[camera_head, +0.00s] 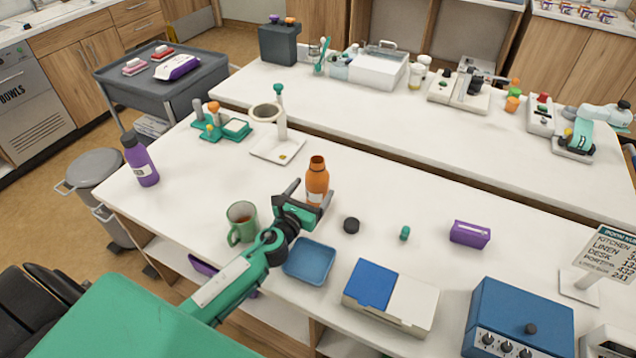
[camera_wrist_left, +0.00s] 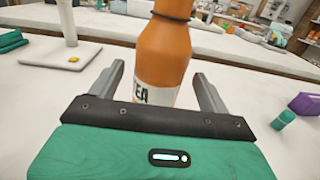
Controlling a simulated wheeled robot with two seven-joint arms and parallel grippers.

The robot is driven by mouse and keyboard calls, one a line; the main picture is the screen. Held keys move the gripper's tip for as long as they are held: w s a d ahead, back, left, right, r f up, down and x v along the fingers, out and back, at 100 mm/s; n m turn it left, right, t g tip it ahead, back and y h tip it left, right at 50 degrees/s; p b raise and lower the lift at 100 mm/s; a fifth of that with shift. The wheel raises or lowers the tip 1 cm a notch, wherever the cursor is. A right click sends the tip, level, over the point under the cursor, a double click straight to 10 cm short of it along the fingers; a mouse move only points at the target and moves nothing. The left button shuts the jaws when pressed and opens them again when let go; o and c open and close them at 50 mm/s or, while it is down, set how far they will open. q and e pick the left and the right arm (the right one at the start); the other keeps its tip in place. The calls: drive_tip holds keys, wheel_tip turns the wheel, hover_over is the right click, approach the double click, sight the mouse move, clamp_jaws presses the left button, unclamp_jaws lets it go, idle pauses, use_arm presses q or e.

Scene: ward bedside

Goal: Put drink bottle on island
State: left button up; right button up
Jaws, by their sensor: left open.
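An orange bottle (camera_head: 317,177) stands upright on the white island top, near its middle. It fills the centre of the left wrist view (camera_wrist_left: 163,55), where a white label with dark letters "TEA" shows. My left gripper (camera_head: 308,197) is open, with one finger on each side of the bottle's lower body. I cannot tell whether either finger touches it. A purple bottle (camera_head: 140,160) with a dark cap stands at the island's left end. My right gripper is not in view.
A green mug (camera_head: 242,223) and a blue tray (camera_head: 309,262) stand close to my left gripper. A black round piece (camera_head: 351,225), a small green piece (camera_head: 405,233) and a purple box (camera_head: 470,234) lie to the right. A stand (camera_head: 278,148) is behind left.

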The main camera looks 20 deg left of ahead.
use_arm(q)
drive_tip(key=s+b, duration=0.1)
drive_tip(key=s, duration=0.4)
drive_tip(key=shift+s+a+f, duration=0.1)
drive_tip(key=shift+s, duration=0.75)
